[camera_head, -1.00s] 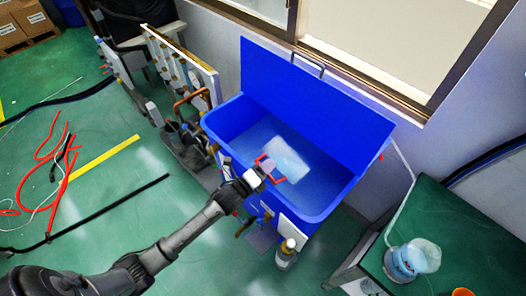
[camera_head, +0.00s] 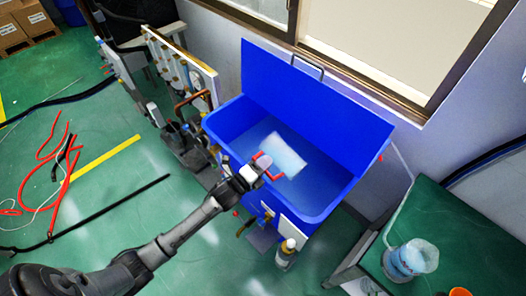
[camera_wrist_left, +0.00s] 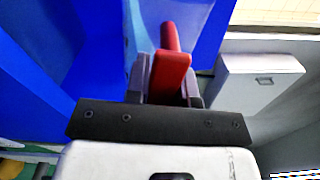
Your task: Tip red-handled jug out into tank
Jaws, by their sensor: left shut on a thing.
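The blue tank (camera_head: 228,118) stands against the wall with its lid up. My left gripper (camera_head: 255,172) is at the tank's front rim, shut on the red handle of the jug. The jug's pale, translucent body (camera_head: 284,154) shows over the tank opening and looks tipped over on its side; its mouth and contents are not clear. In the left wrist view the red handle (camera_wrist_left: 170,75) sits between the fingers of the left gripper (camera_wrist_left: 168,90). My right gripper is not in view.
A green table (camera_head: 455,235) at the right holds a clear container with blue on it (camera_head: 411,260) and an orange item (camera_head: 460,292). A bottle (camera_head: 286,252) stands before the tank. Pipes and valves (camera_head: 180,135) stand left of it. Red hoses (camera_head: 62,160) lie on the floor.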

